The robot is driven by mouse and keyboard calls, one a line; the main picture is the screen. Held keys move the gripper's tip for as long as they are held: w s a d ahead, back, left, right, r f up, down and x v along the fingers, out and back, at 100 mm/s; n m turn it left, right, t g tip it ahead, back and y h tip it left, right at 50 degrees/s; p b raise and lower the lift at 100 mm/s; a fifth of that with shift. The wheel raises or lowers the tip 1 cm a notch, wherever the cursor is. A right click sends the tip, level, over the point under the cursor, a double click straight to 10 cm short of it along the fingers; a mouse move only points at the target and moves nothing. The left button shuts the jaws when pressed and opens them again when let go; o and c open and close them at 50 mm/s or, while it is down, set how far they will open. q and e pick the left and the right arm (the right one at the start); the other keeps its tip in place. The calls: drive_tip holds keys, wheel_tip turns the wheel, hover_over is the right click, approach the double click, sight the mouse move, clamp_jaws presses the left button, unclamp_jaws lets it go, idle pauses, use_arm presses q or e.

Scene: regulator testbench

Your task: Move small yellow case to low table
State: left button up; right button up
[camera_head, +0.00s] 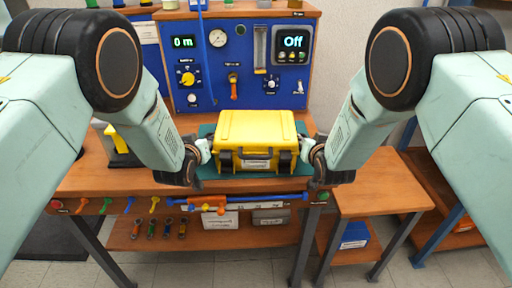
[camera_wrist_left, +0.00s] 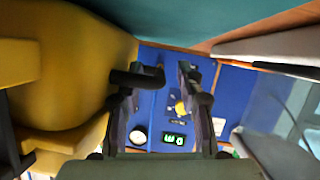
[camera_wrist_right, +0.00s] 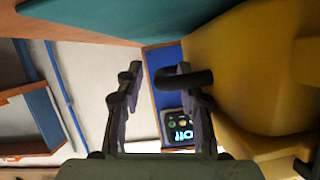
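The small yellow case (camera_head: 256,136) stands upright on a green mat (camera_head: 207,131) on the workbench, its dark handle and latches facing me. Whether either touches the case is unclear. The low table (camera_head: 380,190) is at the right, its wooden top clear.
A blue regulator panel (camera_head: 240,75) with gauges stands behind the case. A black and yellow device (camera_head: 118,142) is at the bench's left. Tools hang along the front edge (camera_head: 90,205). A blue bin (camera_head: 354,235) sits under the low table.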

idle(0.3)
use_arm(q)
drive_tip(key=shift+w, duration=0.1)
drive_tip(key=c, duration=0.4)
use_arm(e)
drive_tip(key=shift+w, duration=0.1)
drive_tip(key=c, duration=0.5)
use_arm(q)
clamp_jaws()
use_arm(e)
clamp_jaws()
use_arm(q)
drive_tip(key=shift+r, duration=0.15)
use_arm(e)
drive_tip(key=shift+r, duration=0.25)
